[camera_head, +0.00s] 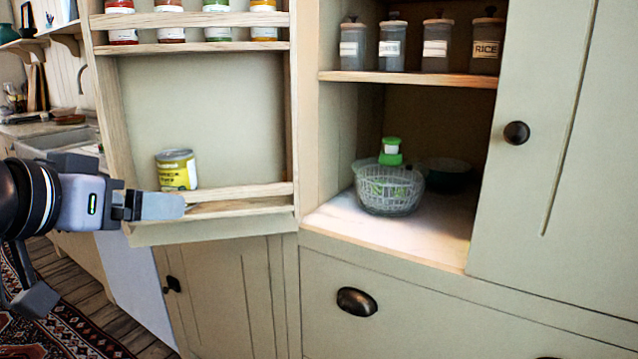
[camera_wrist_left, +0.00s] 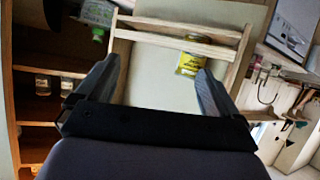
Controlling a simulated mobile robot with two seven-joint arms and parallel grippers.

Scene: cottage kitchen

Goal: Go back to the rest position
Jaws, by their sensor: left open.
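My left gripper (camera_head: 160,206) comes in from the left, in front of the open cupboard door's lower shelf. In the left wrist view its two fingers (camera_wrist_left: 150,90) are spread apart with nothing between them. A yellow can (camera_head: 177,171) stands upright on the door's lower shelf (camera_head: 245,191), just beyond the gripper and apart from it. The can also shows in the left wrist view (camera_wrist_left: 191,64), partly behind the right-hand finger. My right gripper is in neither view.
The cupboard holds a clear basket (camera_head: 390,190) with a green-capped item (camera_head: 390,152), a dark bowl (camera_head: 447,172) and labelled jars (camera_head: 388,40) above. Several spice jars (camera_head: 170,34) stand on the door's upper shelf. The right door (camera_head: 540,180) and drawer (camera_head: 430,300) are shut.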

